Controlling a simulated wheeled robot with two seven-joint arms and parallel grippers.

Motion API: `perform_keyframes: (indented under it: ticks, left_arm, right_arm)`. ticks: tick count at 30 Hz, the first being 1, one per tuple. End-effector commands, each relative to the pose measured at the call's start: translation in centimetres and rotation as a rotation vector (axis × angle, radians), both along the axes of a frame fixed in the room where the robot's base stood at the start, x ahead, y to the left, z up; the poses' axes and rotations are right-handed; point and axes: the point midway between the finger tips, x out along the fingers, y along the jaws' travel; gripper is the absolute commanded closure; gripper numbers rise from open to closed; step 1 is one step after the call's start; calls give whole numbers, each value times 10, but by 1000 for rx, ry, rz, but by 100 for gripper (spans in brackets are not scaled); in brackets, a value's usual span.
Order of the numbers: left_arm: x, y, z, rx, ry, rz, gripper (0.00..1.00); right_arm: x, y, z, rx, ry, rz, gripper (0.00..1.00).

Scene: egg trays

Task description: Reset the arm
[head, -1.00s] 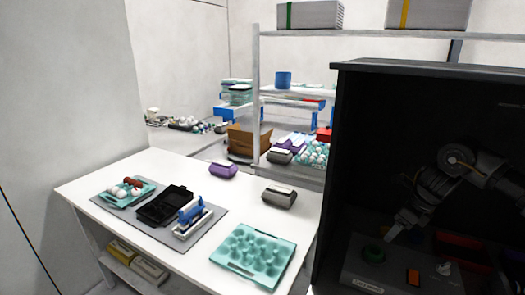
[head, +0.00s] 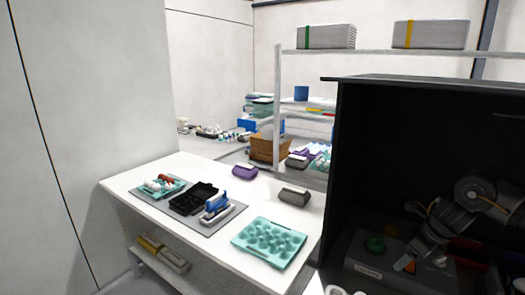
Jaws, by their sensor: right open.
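My right arm is inside the dark cabinet (head: 335,170) at the right. Its gripper (head: 412,262) points down and to the left, open, low over a grey control box (head: 365,258) with a green button (head: 375,245) and an orange switch. The gripper is close to the orange switch; I cannot tell whether it touches. I see nothing held in it. My left gripper is not in view.
A white table (head: 150,212) holds a teal egg tray (head: 268,242), a small tray with eggs (head: 160,188), a black open carton (head: 192,198), a blue-and-white device (head: 216,208), and purple (head: 244,171) and grey (head: 294,195) cartons. Shelving (head: 278,100) stands behind.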

Motion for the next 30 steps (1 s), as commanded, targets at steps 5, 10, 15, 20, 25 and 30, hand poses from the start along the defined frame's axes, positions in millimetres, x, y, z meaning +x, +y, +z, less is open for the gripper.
perform_keyframes:
  ticks: [5,10,15,20,25,30]
  left_arm:
    - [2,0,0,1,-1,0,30]
    - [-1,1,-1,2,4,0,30]
    - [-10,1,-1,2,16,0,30]
    - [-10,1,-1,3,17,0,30]
    - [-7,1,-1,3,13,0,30]
    - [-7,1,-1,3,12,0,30]
  right_arm:
    - [10,40,-26,34,-31,-16,30]
    - [16,94,-57,107,-71,-61,30]
    - [10,173,-94,263,-108,-168,30]
    - [-16,264,-122,535,-106,-419,30]
    - [-56,320,-133,849,-18,-847,30]
    - [-103,321,-143,1103,133,-1425,30]
